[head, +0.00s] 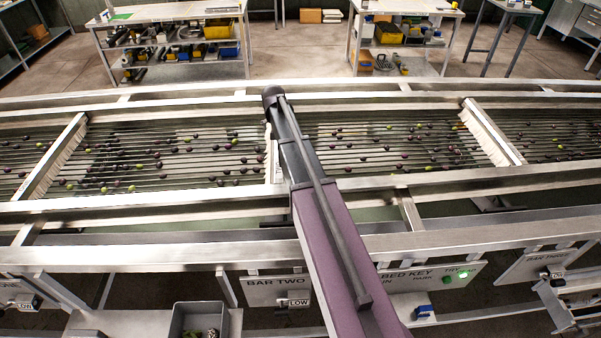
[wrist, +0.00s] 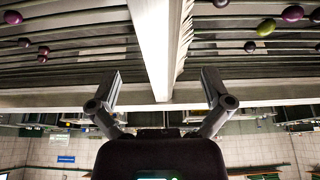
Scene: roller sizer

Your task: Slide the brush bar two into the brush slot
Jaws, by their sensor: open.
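In the wrist view my gripper (wrist: 161,80) is open, with one finger on each side of a pale metal brush bar (wrist: 155,45). Gaps show between the bar and both fingers. Bristles show along the bar's right side. In the head view my arm covers most of the middle bar; a white strip of it (head: 275,160) shows just left of the arm, over the rollers. My gripper's fingers are hidden in the head view. A panel marked BAR TWO (head: 275,284) is on the near side below. The brush slot cannot be made out.
Other brush bars cross the rollers at left (head: 52,158) and right (head: 490,133). Dark and green fruit (head: 185,150) lies scattered on the rollers. Long metal rails (head: 150,205) run along the near side. A grey bin (head: 198,319) stands at the bottom. Workbenches stand behind.

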